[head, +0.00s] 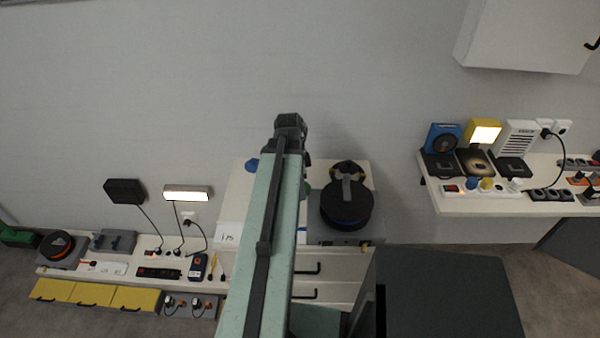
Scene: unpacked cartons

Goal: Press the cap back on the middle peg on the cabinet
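The white cabinet (236,206) stands in the middle of the head view, with dark-handled drawers in its front. My raised arm crosses in front of it and hides much of its top. A small blue piece (252,165) shows on the cabinet top, just left of my arm; I cannot tell whether it is a cap or a peg. I cannot make out the middle peg or a loose cap. My arm ends in a dark joint near the wall in the picture. My gripper's fingers do not show.
A black reel (347,212) with a grey strap sits right of my arm on the cabinet. A low bench (143,247) with lamps and yellow drawers (135,299) stands left. A white shelf (470,205) with devices is at right, below a wall cupboard (525,38).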

